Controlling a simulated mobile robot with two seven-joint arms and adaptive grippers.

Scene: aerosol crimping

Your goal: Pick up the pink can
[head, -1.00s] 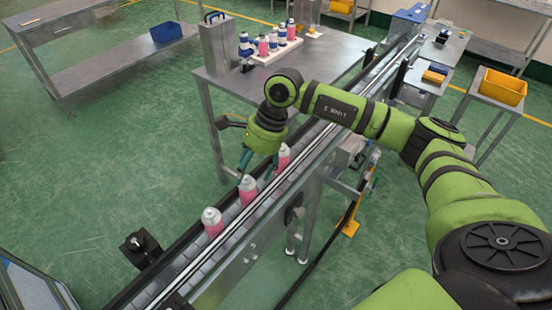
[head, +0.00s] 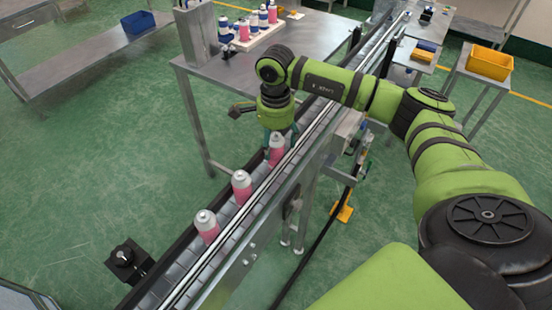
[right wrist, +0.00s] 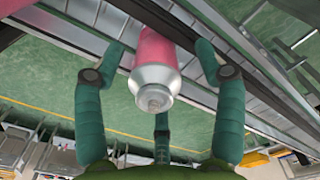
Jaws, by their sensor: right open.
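Three pink cans with silvery-white tops stand upright in a row on the conveyor (head: 176,271): a near can (head: 207,226), a middle can (head: 241,187) and a far can (head: 276,152). My right gripper (head: 279,136) is at the far can, with its teal fingers about the can's upper part. In the right wrist view, the open fingers (right wrist: 160,62) stand on either side of a pink can (right wrist: 155,82), with a third finger below its top. Gaps show between the can and the side fingers. My left gripper is not in view.
A metal table (head: 325,48) behind the conveyor carries a white tray with several pink and blue-banded cans (head: 262,18). A metal rail (head: 265,196) runs along the conveyor's right side. A yellow bin (head: 490,63) stands at the back right.

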